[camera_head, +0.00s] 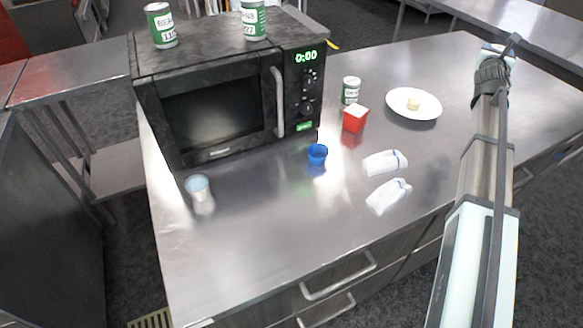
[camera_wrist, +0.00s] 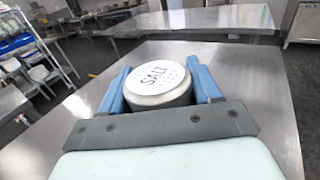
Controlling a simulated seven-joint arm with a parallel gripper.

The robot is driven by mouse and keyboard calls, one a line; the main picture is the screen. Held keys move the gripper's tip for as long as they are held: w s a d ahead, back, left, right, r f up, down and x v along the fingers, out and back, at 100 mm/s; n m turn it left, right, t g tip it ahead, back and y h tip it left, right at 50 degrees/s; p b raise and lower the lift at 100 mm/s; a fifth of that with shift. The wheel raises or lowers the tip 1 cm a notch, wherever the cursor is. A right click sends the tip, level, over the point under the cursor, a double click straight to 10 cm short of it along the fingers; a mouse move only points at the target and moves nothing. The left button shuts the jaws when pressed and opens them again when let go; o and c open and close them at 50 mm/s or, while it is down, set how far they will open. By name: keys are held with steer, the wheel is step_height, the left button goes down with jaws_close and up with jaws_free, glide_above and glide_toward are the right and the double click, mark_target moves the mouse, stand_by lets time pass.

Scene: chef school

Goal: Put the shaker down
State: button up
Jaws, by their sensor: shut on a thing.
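The shaker (camera_wrist: 158,76) is white and round, with a perforated top lettered "SALT". In the wrist view it sits between the two blue fingers of my gripper (camera_wrist: 160,88), which is shut on it. In the head view my gripper (camera_head: 494,58) is at the upper right, over or near the far right part of the steel counter (camera_head: 270,245). The shaker is mostly hidden there behind my wrist. I cannot tell whether its base touches the counter.
A white plate (camera_head: 429,113) with a small pale item lies left of my gripper. A can (camera_head: 351,90), red box (camera_head: 355,120), blue cup (camera_head: 317,154), pale cup (camera_head: 199,190) and two white cloths (camera_head: 384,163) stand or lie farther left. A black microwave (camera_head: 222,105) bears two cans.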

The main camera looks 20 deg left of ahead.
step_height(320, 180, up, 18)
steer(key=s+a+f+y, duration=0.1)
steer(key=s+a, duration=0.4)
steer(key=a, duration=0.7)
steer(key=s+a+f+n, duration=0.1)
steer(key=s+a, duration=0.4)
steer(key=a, duration=0.8)
steer(key=s+a+y, duration=0.1)
steer(key=s+a, duration=0.4)
steer(key=a, duration=0.7)
steer(key=s+a+r, duration=0.1)
steer(key=s+a, duration=0.6)
steer(key=s, duration=0.3)
steer(key=s+a+h, duration=0.1)
steer(key=s+a, duration=0.5)
steer(key=s, duration=0.5)
steer(key=s+a+r, duration=0.1)
steer(key=s+a, duration=0.6)
steer(key=s, duration=0.3)
steer(key=shift+w+d+f, duration=0.1)
steer(key=shift+w+f, duration=0.1)
steer(key=shift+f, duration=8.8)
steer(key=shift+w+d+f, duration=0.1)
steer(key=shift+w+f, duration=0.05)
steer(key=shift+f, duration=8.85)
steer(key=shift+f, duration=0.15)
steer(key=o, duration=1.2)
